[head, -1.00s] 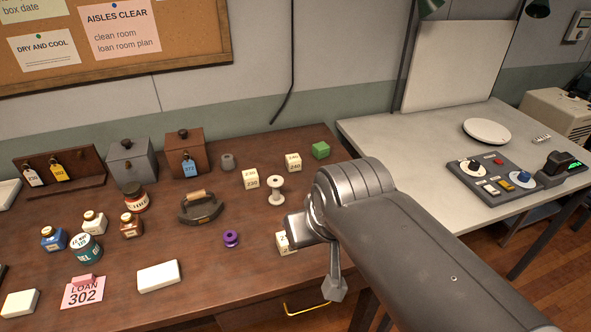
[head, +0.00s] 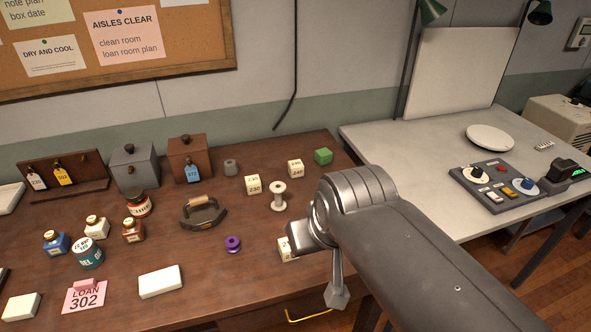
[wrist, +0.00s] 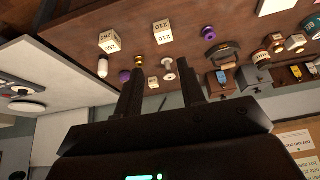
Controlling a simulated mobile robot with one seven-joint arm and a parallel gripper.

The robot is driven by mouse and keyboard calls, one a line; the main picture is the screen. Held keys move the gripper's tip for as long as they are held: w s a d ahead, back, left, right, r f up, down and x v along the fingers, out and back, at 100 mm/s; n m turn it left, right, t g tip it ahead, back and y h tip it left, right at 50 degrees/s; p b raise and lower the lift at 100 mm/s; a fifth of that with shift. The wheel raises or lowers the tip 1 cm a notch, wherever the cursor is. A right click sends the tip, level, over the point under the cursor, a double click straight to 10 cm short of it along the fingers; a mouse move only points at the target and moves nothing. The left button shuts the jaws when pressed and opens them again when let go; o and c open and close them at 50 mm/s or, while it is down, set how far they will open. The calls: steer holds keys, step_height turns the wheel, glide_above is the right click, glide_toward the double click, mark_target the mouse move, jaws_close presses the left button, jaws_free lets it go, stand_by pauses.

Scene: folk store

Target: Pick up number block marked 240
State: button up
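The number block that seems to read 240 (head: 295,169) is a cream cube near the back right of the brown table, by a green block. A similar cube that seems to read 230 (head: 252,186) stands left of it. A third cream cube (head: 286,250) is partly hidden by my arm's end. In the wrist view, two cubes marked 210 (wrist: 109,41) (wrist: 162,32) are visible; I cannot make out a 240 there. My gripper (wrist: 160,67) is open and empty, its two dark fingers spread apart. The head view hides its fingers behind my arm.
A flat iron (head: 204,212), purple spool (head: 233,244) and several jars stand left. A white table (head: 405,146) adjoins at right.

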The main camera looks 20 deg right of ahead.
steer(key=o, duration=0.7)
steer(key=shift+c, duration=0.2)
steer(key=w+d+r+g, duration=0.1)
steer(key=w+r, duration=0.2)
steer(key=w, duration=0.4)
steer(key=w+d+r, duration=0.1)
steer(key=w+r, duration=0.2)
steer(key=w, duration=0.3)
steer(key=g, duration=0.5)
glide_above(296, 165)
step_height(296, 165, down, 18)
steer(key=shift+r, duration=0.1)
step_height(296, 165, down, 11)
steer(key=shift+w+d+r, duration=0.1)
